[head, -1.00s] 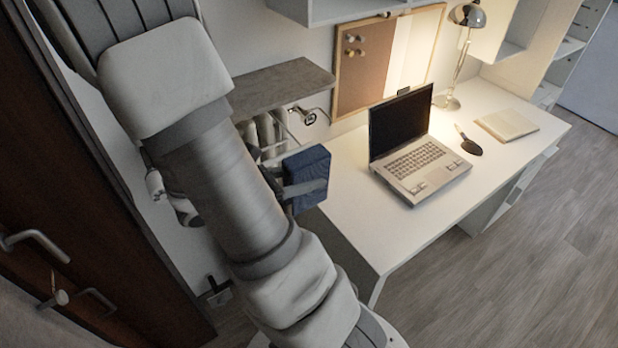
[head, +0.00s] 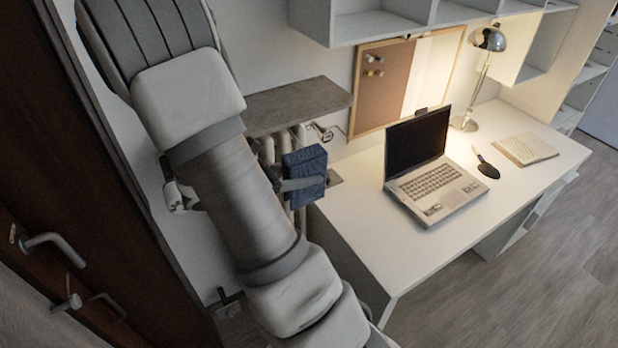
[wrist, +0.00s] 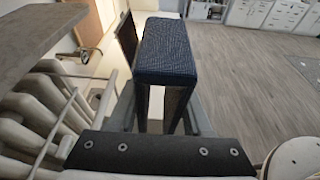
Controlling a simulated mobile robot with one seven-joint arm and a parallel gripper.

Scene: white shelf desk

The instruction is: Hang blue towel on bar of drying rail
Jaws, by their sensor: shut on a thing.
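The folded blue towel (head: 304,172) hangs as a thick dark pad in my gripper (head: 298,184), beside the desk's left end. In the wrist view the towel (wrist: 166,48) sits upright between the fingers, folded over at its top with two legs hanging down. My gripper (wrist: 163,108) is shut on it. The drying rail (wrist: 55,130) shows as thin pale bars in front of the radiator, left of the towel. The towel appears apart from the rail. In the head view my arm and the towel hide most of the rail.
A white radiator (wrist: 40,100) stands under a grey stone shelf (head: 298,106), close left of the towel in the wrist view. The white desk (head: 375,235) carries a laptop (head: 432,172) and a lamp (head: 488,40). A dark door (head: 60,170) stands left. The floor right is open.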

